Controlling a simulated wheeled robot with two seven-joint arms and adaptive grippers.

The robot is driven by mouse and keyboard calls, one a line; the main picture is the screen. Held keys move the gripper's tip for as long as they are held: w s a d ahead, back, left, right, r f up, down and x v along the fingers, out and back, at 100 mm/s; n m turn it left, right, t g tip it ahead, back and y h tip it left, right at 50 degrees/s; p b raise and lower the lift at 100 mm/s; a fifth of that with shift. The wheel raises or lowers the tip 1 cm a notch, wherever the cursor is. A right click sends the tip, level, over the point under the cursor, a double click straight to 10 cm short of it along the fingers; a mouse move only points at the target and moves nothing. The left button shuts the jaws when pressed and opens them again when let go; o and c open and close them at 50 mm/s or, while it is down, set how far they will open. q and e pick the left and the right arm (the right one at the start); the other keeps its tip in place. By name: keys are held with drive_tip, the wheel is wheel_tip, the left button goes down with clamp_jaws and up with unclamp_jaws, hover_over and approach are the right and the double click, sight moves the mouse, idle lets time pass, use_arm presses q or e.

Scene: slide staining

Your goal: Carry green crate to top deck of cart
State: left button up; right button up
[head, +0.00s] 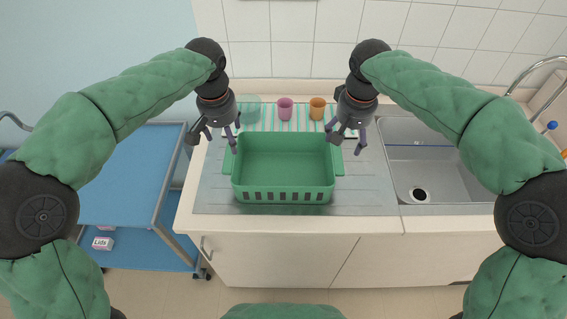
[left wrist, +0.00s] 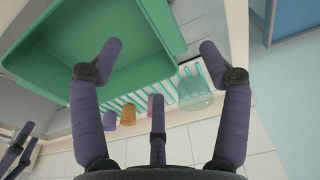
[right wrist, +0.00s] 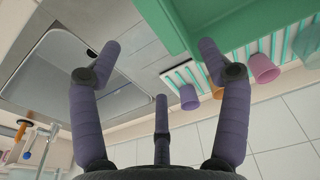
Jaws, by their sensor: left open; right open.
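The green crate (head: 284,160) stands empty on the grey draining board of the counter. It has a handle tab on its left and right sides. My left gripper (head: 222,143) is open above the crate's left side. My right gripper (head: 347,145) is open above its right side. The crate also shows in the left wrist view (left wrist: 90,45) and at the top of the right wrist view (right wrist: 215,22). Neither gripper holds anything. The cart's blue top deck (head: 125,176) is left of the counter, and its visible part is bare.
Behind the crate, a pink cup (head: 285,108), an orange cup (head: 317,107) and a clear greenish container (head: 249,108) stand on a striped mat. A sink (head: 436,170) is to the right. A box marked Lids (head: 103,243) sits on the cart's lower deck.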

sight(233, 156)
use_arm(q)
drive_tip(key=f, duration=0.3)
drive_tip(key=w+f, duration=0.1)
drive_tip(key=f, duration=0.6)
drive_tip(key=shift+w+f, duration=0.15)
drive_tip(key=shift+f, duration=0.25)
use_arm(e)
drive_tip(key=f, duration=0.3)
drive_tip(key=w+f, duration=0.1)
drive_tip(key=f, duration=0.6)
drive_tip(key=shift+w+f, duration=0.15)
drive_tip(key=shift+f, duration=0.25)
use_arm(q)
clamp_jaws()
use_arm(e)
clamp_jaws()
